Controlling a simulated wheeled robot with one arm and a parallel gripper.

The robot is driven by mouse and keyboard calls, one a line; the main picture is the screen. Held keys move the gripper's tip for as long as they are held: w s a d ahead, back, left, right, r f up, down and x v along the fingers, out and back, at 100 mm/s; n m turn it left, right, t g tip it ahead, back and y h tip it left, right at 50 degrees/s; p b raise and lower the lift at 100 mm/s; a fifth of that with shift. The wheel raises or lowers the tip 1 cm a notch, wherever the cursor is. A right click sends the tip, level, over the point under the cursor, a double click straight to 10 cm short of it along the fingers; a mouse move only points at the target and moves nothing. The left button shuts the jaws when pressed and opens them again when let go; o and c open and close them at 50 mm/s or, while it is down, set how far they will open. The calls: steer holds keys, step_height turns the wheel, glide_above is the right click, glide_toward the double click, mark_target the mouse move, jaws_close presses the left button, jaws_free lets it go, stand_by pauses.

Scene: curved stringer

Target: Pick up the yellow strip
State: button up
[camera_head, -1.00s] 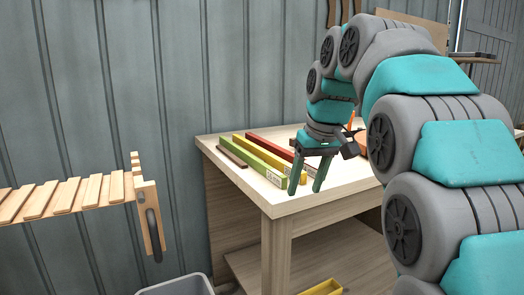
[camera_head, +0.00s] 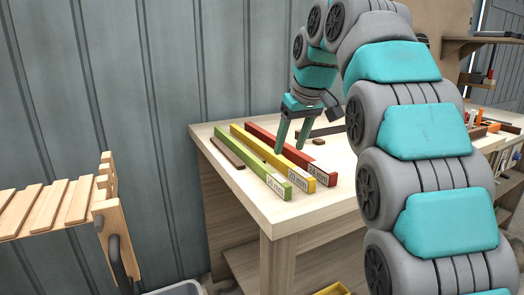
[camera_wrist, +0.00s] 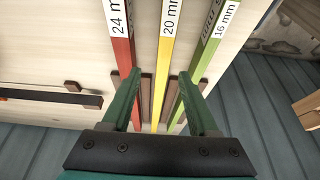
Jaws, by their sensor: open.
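The yellow strip (camera_head: 272,157), labelled 20 mm, lies on the wooden table between a green strip (camera_head: 250,164) and a red strip (camera_head: 290,151). In the wrist view the yellow strip (camera_wrist: 166,60) runs up the middle, between the two fingers of my gripper (camera_wrist: 162,85). In the head view my open gripper (camera_head: 294,149) is over the strips, fingers pointing down. In the wrist view the red strip (camera_wrist: 122,45) is by the left finger and the green strip (camera_wrist: 205,60) by the right finger. I cannot tell the height of the fingertips above the yellow strip.
The strips lie across dark brown supports (camera_wrist: 147,95). A dark bar (camera_wrist: 70,97) lies to the left in the wrist view. The front of the table (camera_head: 275,215) is clear. A slatted wooden piece (camera_head: 60,205) stands at the left, apart from the table.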

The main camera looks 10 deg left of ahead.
mark_target(285, 160)
steer(key=shift+w+a+f, duration=0.1)
steer(key=shift+a+f, duration=0.1)
steer(key=shift+f, duration=0.35)
steer(key=shift+a+f, duration=0.2)
steer(key=shift+f, duration=0.35)
steer(key=shift+p+x, duration=0.3)
steer(key=shift+x, duration=1.15)
steer(key=shift+f, duration=0.25)
jaws_close()
